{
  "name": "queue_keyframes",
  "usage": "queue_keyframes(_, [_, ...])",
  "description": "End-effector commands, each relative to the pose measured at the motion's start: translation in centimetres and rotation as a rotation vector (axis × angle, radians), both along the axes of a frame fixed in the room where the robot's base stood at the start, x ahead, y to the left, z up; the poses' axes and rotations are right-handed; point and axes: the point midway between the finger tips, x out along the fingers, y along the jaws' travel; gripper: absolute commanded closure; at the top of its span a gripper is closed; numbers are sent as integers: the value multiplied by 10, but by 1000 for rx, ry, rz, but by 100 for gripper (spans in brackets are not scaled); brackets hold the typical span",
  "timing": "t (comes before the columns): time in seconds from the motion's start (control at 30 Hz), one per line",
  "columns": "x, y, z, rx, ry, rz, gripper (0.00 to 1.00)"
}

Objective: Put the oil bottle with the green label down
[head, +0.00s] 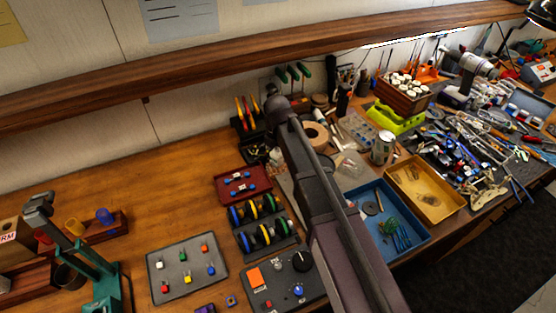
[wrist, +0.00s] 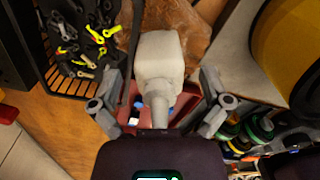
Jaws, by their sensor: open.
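In the wrist view a pale, whitish bottle (wrist: 158,62) with a narrow nozzle stands between the two fingers of my gripper (wrist: 160,96). The nozzle points toward the camera. The fingers are spread wide, with a visible gap on each side of the bottle. No green label shows on the faces I see. A dark red tray (wrist: 130,97) with blue and white pieces shows below the bottle's nozzle.
A black basket (wrist: 80,65) of small black and yellow parts is left of the bottle in the wrist view. A yellow round object (wrist: 285,45) is at right. The head view shows a blue bin (head: 372,193), a tan bin (head: 460,203) and bare wood at left.

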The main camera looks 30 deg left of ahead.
Motion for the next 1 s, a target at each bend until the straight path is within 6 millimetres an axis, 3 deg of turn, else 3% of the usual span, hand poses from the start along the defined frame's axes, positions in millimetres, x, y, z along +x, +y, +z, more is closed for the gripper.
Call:
queue_keyframes(0.37, [0,0,0,0,0,0,3])
queue_keyframes(0.67, [0,0,0,0,0,1,92])
queue_keyframes(0.73, [0,0,0,0,0,1,92])
queue_keyframes(0.77, [0,0,0,0,0,1,100])
queue_keyframes(1.0, [0,1,0,0,0,1,100])
